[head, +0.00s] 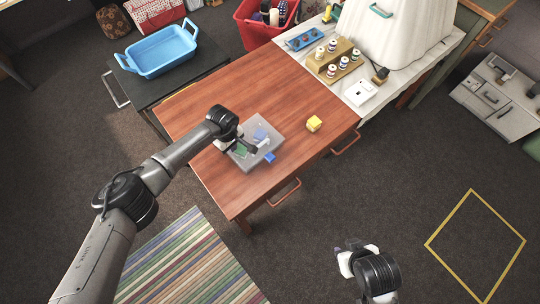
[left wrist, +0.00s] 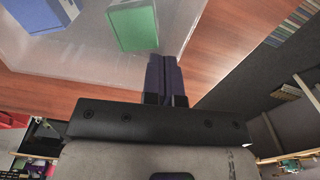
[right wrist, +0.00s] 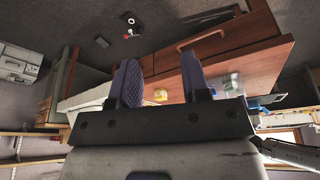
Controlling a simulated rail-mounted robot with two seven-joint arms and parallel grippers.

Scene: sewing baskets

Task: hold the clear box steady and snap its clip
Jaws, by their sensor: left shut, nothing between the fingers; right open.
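The clear box (head: 273,134) sits on the wooden table, with a green block (head: 240,151) and a blue block (head: 261,134) showing through it. A small blue piece (head: 269,157), which looks like the clip, is at the box's front edge; I cannot tell if it is snapped. My left gripper (head: 252,149) is shut and empty, at or just over the box. In the left wrist view its fingers (left wrist: 165,75) overlap the clear wall below the green block (left wrist: 133,26); contact is unclear. My right gripper (right wrist: 157,82) is open and empty, off the table's front side.
A yellow cube (head: 314,123) lies right of the box. A white side table (head: 397,68) holds a spool rack (head: 334,62) and a white covered shape. A blue basin (head: 162,50) and a red bin (head: 262,32) stand behind. The table's front right is clear.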

